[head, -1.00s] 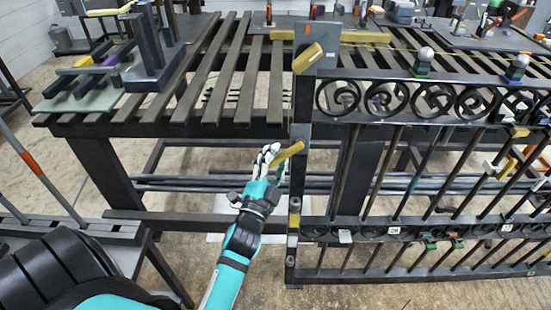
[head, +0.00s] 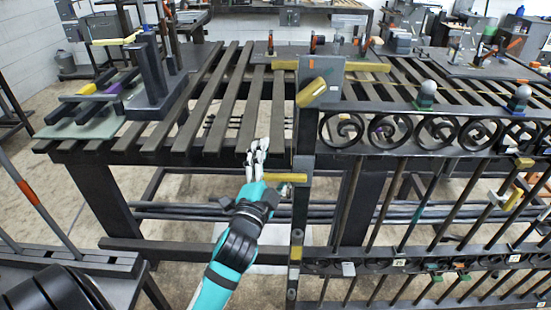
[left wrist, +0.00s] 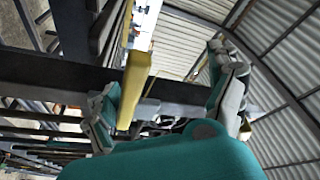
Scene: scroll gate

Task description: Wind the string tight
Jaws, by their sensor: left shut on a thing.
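The black gate with scrollwork (head: 440,131) stands at the right. A grey plate (head: 331,70) with a short brass-coloured cylinder (head: 311,92) sits on top of its left post. Lower on that post, a yellow handle (head: 286,177) sticks out to the left, about level. It also shows in the left wrist view (left wrist: 133,88), between my fingers and close to the left one. My left gripper (head: 259,150) is at the handle's outer end, shut on it; the exact contact is hard to see. Thin yellowish lines run near the gate top, but the string's tension cannot be told. My right gripper is out of view.
A slatted dark bench (head: 190,125) stands behind and left of the gate, with a dark stand (head: 147,75) on it. Ball-topped posts (head: 428,88) rise from the gate's top rail. A grey rack (head: 105,263) is at the lower left.

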